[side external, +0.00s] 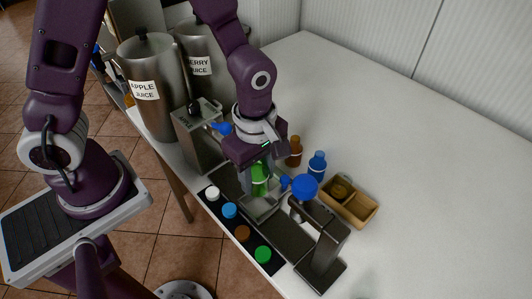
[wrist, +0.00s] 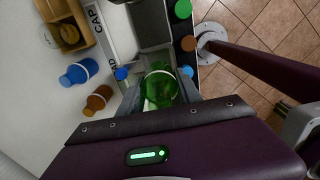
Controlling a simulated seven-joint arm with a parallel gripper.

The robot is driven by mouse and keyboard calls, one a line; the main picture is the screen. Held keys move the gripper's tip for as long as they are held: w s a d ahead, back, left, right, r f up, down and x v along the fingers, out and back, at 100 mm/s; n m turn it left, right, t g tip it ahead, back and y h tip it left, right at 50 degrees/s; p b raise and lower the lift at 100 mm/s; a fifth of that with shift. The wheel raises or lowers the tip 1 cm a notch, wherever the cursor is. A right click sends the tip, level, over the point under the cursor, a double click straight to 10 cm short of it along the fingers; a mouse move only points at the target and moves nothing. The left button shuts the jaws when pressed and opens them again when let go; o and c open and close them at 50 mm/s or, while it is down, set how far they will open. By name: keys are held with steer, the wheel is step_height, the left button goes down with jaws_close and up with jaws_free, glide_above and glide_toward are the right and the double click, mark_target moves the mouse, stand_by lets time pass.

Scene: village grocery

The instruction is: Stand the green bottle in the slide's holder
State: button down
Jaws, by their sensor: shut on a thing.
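The green bottle (side external: 260,181) is upright between the fingers of my gripper (side external: 258,184), which is shut on it. In the wrist view the green bottle (wrist: 160,84) shows from above between both fingertips (wrist: 160,92). The slide's holder (side external: 265,210) is a clear, pale-edged piece on the dark track, directly below and around the bottle's lower part in the side view. I cannot tell whether the bottle's base rests in it, as the fingers and holder walls hide the base.
A blue ball knob (side external: 304,187) stands close right of my gripper, by a dark press (side external: 325,250). A brown bottle (side external: 294,152), a blue bottle (side external: 317,165) and a wooden box (side external: 368,214) stand behind. Several caps lie on a black strip (side external: 221,220) in front. Steel juice urns (side external: 150,105) stand left.

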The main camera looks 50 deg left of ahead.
steer(key=shift+f, duration=3.15)
steer(key=shift+f, duration=0.2)
steer(key=shift+c, duration=2.3)
jaws_free()
steer(key=shift+r, duration=3.95)
steer(key=shift+a+r, duration=0.1)
